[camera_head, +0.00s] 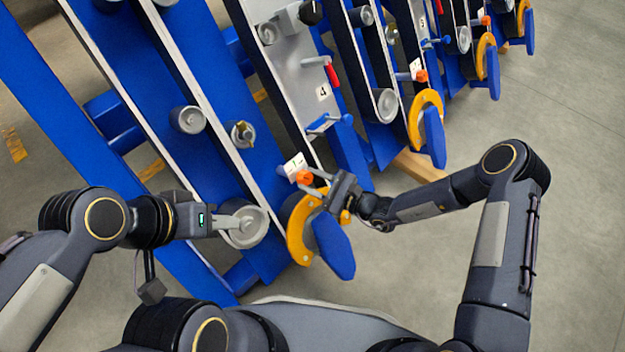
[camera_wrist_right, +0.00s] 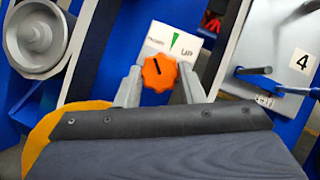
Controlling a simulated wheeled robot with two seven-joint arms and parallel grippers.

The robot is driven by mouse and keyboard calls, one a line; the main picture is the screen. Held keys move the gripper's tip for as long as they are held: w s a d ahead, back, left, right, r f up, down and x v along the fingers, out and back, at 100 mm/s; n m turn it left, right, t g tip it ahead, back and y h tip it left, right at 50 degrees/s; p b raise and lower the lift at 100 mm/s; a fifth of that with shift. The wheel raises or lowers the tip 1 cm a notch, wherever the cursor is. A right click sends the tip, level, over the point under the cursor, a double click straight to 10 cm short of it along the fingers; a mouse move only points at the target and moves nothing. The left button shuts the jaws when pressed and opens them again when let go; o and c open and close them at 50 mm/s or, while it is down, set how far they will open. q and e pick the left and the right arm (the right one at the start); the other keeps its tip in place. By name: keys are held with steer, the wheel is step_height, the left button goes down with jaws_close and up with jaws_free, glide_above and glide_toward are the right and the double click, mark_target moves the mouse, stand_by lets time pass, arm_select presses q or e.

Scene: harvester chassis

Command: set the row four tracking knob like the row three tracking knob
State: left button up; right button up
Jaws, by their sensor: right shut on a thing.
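The row four tracking knob (camera_head: 304,177) is orange, on a white card near the row labelled 4. In the right wrist view, the orange knob (camera_wrist_right: 159,72) has a dark pointer line tilted up and left. The card (camera_wrist_right: 172,42) behind it has a green wedge and the word UP. My right gripper (camera_head: 312,181) has its fingers on both sides of the knob, shut on it. The row three tracking knob (camera_head: 421,76) is orange too; its pointer is too small to read. My left gripper (camera_head: 230,222) is in front of a grey roller; its finger opening is unclear.
A yellow ring with a blue flap (camera_head: 334,246) sits just below the row four knob. A grey roller (camera_head: 247,226) is by my left gripper. A blue lever (camera_head: 325,124) and red handle (camera_head: 332,74) stick out from row four. Open floor (camera_head: 570,130) lies at right.

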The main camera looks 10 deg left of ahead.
steer(key=shift+n+g, duration=0.3)
steer(key=o, duration=1)
steer(key=shift+d, duration=0.1)
steer(key=p+v, duration=0.2)
steer(key=v, duration=0.5)
steer(key=shift+d, duration=0.35)
steer(key=shift+s, duration=0.1)
